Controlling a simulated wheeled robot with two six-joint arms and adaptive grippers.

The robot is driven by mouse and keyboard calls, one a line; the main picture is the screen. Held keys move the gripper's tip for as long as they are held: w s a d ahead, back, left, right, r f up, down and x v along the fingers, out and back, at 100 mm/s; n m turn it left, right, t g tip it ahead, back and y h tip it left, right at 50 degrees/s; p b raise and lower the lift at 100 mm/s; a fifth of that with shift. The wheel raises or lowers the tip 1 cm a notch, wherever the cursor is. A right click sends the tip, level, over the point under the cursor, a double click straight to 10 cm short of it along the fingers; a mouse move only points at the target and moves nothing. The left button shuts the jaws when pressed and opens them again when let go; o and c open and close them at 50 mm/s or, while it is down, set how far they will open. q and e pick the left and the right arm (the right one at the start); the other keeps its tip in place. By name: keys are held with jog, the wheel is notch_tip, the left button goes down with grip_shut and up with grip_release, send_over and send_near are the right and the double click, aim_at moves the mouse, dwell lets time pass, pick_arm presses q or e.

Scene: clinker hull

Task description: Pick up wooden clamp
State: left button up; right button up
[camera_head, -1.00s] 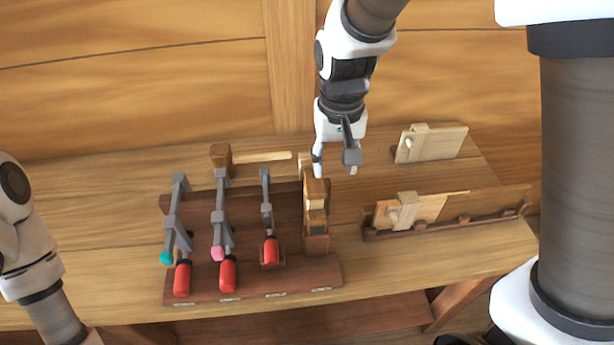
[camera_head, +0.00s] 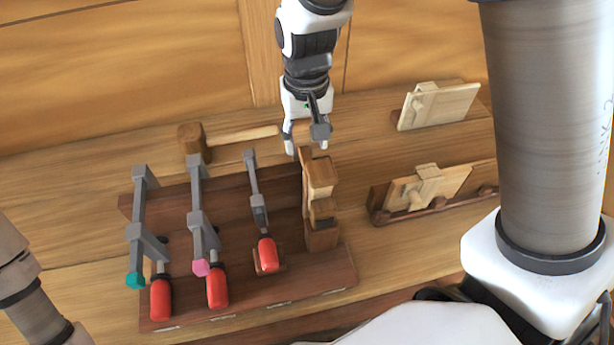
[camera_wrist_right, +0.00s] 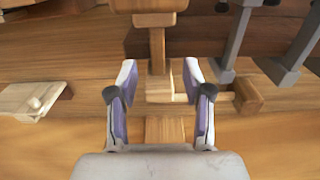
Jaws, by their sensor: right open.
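The wooden clamp (camera_head: 321,190) stands upright at the right end of the dark wooden rack (camera_head: 255,298). It is made of pale wooden blocks on a bar. My right gripper (camera_head: 305,145) is open and empty, pointing down just behind the top of the clamp.
Three grey metal clamps with red handles (camera_head: 216,287) hang in the rack, left of the wooden clamp. A wooden mallet (camera_head: 193,140) lies behind the rack. Two holders with pale boards (camera_head: 438,106) stand to the right. Bare bench lies between them and the rack.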

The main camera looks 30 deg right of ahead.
jog(key=f+p, duration=0.1)
jog(key=f, duration=0.5)
jog(key=shift+d+f, duration=0.2)
jog(key=shift+s+r, duration=0.1)
grip_shut()
